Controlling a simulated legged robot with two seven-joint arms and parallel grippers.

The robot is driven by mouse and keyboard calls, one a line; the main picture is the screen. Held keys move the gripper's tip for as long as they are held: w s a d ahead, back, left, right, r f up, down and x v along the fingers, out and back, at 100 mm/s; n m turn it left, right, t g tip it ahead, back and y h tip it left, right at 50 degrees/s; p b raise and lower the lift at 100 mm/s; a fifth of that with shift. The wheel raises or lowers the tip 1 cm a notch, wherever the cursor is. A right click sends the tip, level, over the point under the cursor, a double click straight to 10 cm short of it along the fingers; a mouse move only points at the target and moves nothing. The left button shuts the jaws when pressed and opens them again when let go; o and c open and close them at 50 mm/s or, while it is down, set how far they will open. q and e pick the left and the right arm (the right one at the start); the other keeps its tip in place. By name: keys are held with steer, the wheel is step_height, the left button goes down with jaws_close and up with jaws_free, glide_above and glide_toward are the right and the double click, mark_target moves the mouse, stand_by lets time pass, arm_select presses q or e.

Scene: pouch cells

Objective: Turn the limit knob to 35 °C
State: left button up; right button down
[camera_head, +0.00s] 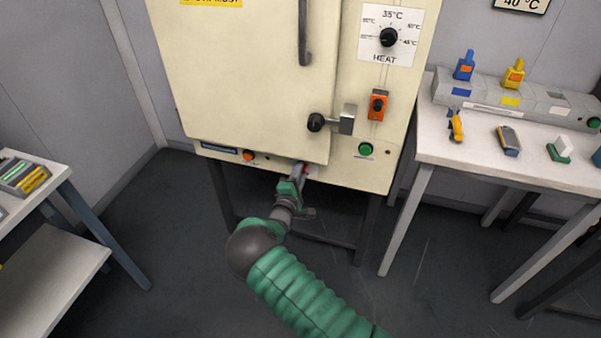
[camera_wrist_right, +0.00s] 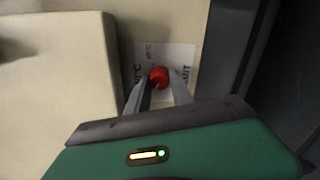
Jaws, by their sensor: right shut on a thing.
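The red limit knob (camera_wrist_right: 158,77) sits on a white dial plate (camera_wrist_right: 182,56) low on the cream cabinet. In the wrist view, letters of "LIMIT" and "°C" show sideways, partly covered by the fingers. The knob's setting cannot be read. My right gripper (camera_wrist_right: 160,86) is shut on the knob, one finger on each side. In the head view, my right gripper (camera_head: 302,174) reaches the cabinet's lower front, and only a bit of red shows there. My left gripper is in neither view.
The cabinet (camera_head: 255,90) has a black HEAT knob (camera_head: 388,37) at the upper right. An orange switch (camera_head: 378,105), a door latch (camera_head: 347,119) and a green button (camera_head: 366,149) are above right of my gripper. Tables stand at both sides.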

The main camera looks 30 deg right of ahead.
steer(key=shift+a+f, duration=0.2)
steer(key=shift+f, duration=0.15)
steer(key=c, duration=1.4)
jaws_free()
steer(key=shift+o, duration=1.4)
steer(key=shift+w, duration=0.1)
steer(key=shift+r, duration=0.1)
steer(key=shift+r, duration=0.1)
steer(key=shift+d, duration=0.1)
